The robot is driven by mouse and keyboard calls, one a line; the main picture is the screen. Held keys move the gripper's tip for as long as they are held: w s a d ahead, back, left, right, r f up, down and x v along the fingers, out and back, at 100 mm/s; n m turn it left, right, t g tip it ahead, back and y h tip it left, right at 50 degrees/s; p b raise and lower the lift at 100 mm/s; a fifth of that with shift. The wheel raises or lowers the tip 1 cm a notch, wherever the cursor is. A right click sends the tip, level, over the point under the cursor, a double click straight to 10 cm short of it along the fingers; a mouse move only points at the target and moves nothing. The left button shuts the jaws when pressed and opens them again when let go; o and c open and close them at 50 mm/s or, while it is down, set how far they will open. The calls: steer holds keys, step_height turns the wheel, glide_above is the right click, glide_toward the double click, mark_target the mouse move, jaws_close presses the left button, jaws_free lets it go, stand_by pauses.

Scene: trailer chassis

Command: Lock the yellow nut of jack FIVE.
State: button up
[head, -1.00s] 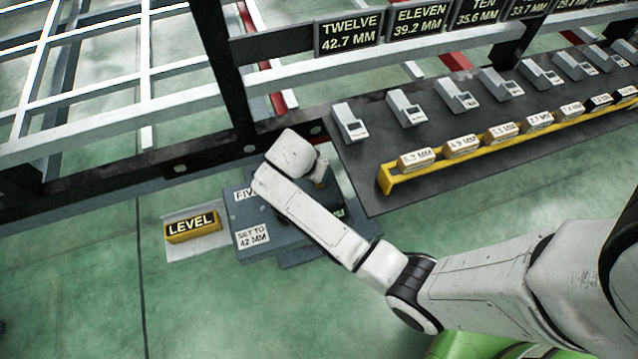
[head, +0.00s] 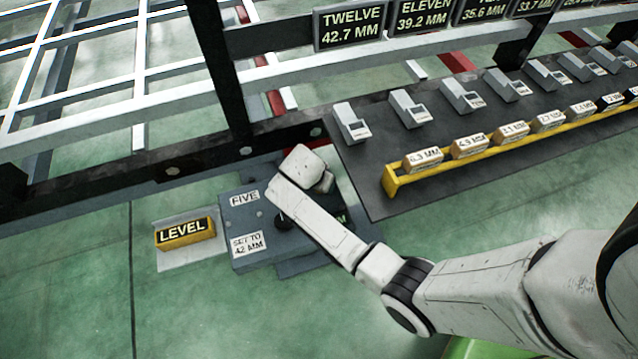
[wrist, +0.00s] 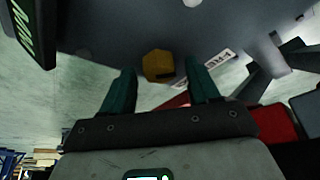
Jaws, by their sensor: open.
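Jack FIVE's grey base (head: 240,215) sits on the floor with a FIVE label and a SET TO 42 MM label. My arm covers part of it in the head view, and my gripper and the nut are hidden there. In the wrist view the yellow nut (wrist: 157,66) shows against a dark grey surface, with a small dark mark on its edge. My gripper (wrist: 160,82) is open, its two green fingers on either side of the nut's line. The nut appears beyond or near the fingertips; I cannot tell any contact.
A yellow LEVEL block (head: 185,233) lies on a pale plate left of the jack. A dark table (head: 390,200) with grey gauges and a yellow rack (head: 396,182) of labelled blocks stands right of it. The dark chassis beam (head: 110,170) runs behind. A dark display (wrist: 32,30) shows upper left in the wrist view.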

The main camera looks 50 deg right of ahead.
steer(key=c, duration=1)
steer(key=shift+c, duration=0.2)
steer(key=shift+w+m, duration=0.1)
steer(key=shift+m, duration=0.2)
steer(key=shift+w+m+g, duration=0.1)
steer(key=shift+m+g, duration=0.3)
steer(key=shift+m, duration=0.5)
steer(key=m+g, duration=0.1)
steer(key=m, duration=0.3)
steer(key=shift+w+m+g, duration=0.1)
steer(key=shift+m+g, duration=0.2)
steer(key=shift+g, duration=0.1)
steer(key=m+g+y, duration=0.1)
steer(key=m, duration=0.2)
steer(key=m+y, duration=0.1)
steer(key=m, duration=0.2)
steer(key=shift+d+g, duration=0.15)
steer(key=shift+g, duration=0.25)
steer(key=shift+m, duration=0.3)
